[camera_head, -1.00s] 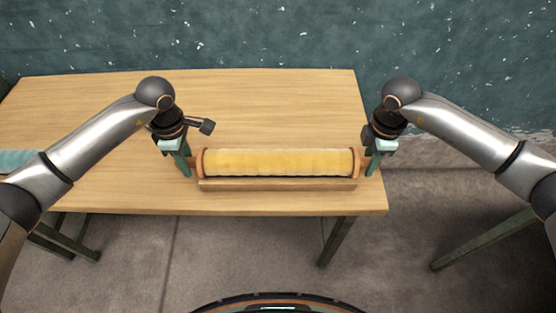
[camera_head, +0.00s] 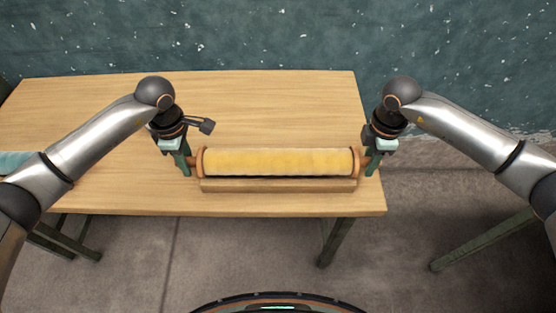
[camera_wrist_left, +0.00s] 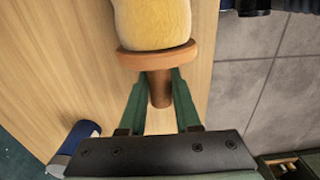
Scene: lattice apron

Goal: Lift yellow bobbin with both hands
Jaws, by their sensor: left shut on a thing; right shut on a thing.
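The yellow bobbin (camera_head: 278,162) lies level, left to right, over a wooden cradle (camera_head: 278,186) near the table's front edge. A dark gap shows between bobbin and cradle; I cannot tell whether they are fully apart. My left gripper (camera_head: 187,162) is shut on the bobbin's left spindle end. In the left wrist view, the brown spindle (camera_wrist_left: 160,88) sits between the green fingers of this gripper (camera_wrist_left: 160,95), beyond the orange-brown flange (camera_wrist_left: 158,57) and the yellow body (camera_wrist_left: 152,20). My right gripper (camera_head: 371,162) is shut on the right spindle end; its fingers partly hide it.
The wooden table (camera_head: 260,100) is clear behind the bobbin. A teal roll (camera_head: 18,162) lies at the table's far left. The left wrist view shows a blue and white cylinder (camera_wrist_left: 75,145). A speckled wall (camera_head: 278,35) stands behind.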

